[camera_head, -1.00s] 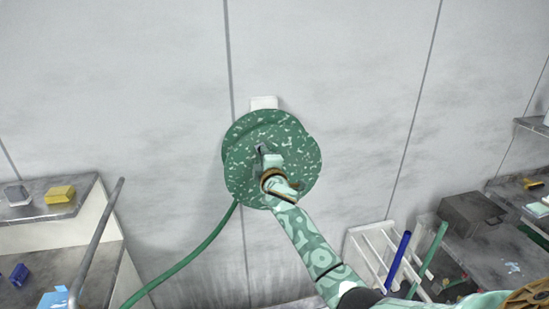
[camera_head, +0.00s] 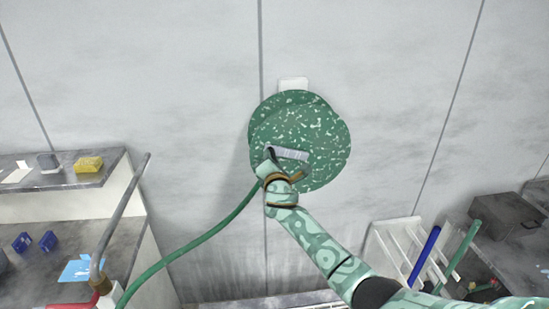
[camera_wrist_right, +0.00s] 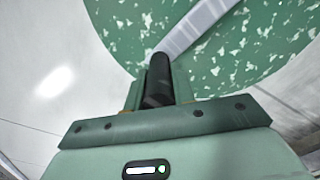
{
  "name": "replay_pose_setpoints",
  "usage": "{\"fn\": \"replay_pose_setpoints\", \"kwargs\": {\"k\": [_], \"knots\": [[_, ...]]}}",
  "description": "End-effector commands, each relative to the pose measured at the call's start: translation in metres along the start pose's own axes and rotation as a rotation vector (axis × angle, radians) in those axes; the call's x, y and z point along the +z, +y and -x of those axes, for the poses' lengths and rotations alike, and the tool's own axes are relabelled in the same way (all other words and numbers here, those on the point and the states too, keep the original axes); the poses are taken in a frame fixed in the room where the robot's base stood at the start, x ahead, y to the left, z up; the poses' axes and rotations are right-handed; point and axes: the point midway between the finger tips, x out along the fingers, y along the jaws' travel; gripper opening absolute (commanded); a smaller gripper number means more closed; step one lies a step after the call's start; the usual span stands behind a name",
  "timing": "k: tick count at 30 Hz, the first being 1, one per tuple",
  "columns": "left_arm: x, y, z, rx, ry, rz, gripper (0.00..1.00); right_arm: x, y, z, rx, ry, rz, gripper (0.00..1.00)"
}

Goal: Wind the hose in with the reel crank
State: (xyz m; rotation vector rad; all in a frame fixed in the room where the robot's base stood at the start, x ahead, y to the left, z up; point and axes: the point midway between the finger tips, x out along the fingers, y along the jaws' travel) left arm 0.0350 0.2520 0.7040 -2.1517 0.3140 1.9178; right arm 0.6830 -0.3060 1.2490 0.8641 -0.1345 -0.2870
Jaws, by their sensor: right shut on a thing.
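The hose reel (camera_head: 318,130) is a green, white-flecked disc on the grey wall in the head view. Its flat grey crank arm (camera_head: 291,154) points left from near the hub and also shows in the right wrist view (camera_wrist_right: 195,28). The green hose (camera_head: 195,243) hangs from the reel's lower left and runs down to the left. My right gripper (camera_head: 268,158) is at the reel's lower left, shut on the dark crank handle (camera_wrist_right: 158,75), which stands between its fingers in the wrist view. My left gripper is not in view.
A bench at left holds a yellow block (camera_head: 88,164) and a grey block (camera_head: 48,162); blue blocks (camera_head: 48,241) lie lower down. A grey bent pipe (camera_head: 118,210) rises beside it. A white rack with blue (camera_head: 425,255) and green rods stands at lower right.

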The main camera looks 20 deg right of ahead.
Motion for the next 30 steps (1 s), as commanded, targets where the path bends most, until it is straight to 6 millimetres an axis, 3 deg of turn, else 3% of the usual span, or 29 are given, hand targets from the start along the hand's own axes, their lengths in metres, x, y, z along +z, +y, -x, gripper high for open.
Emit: {"fn": "replay_pose_setpoints", "kwargs": {"k": [23,24,25,30], "knots": [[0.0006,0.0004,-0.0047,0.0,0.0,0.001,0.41,-0.0093,-0.0074,0.0002,-0.001,0.002,0.095,0.0],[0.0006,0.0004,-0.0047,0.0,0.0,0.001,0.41,-0.0093,-0.0074,0.0002,-0.001,0.002,0.095,0.36],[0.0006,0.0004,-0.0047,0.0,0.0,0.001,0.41,-0.0092,-0.0074,0.0002,-0.001,0.002,0.095,0.45],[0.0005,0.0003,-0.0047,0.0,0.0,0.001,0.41,-0.0088,-0.0071,0.0001,-0.001,0.001,0.095,0.47]]}}
